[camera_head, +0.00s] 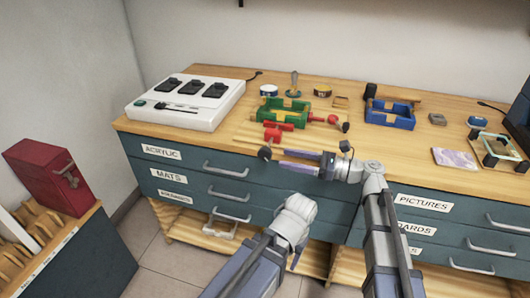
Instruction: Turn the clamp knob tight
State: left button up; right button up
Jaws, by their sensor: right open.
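A green clamp-like fixture (290,122) with wooden parts sits near the middle of the wooden counter. A red screw part (332,119) sticks out of its right side, with a dark round knob (345,127) near its end. I cannot tell which knob belongs to the clamp.
A white control box (188,103) stands at the left of the counter. A blue tray (390,120) and a purple sheet (454,158) are to the right. Drawers with handles (226,170) are below the front edge. A red case (50,178) stands at far left.

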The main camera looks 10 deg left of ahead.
aim_at(265, 155)
jog(key=shift+w+a, duration=0.1)
jog(key=shift+a, duration=3.8)
jog(key=shift+c, duration=0.2)
jog(key=shift+f, duration=0.1)
grip_shut()
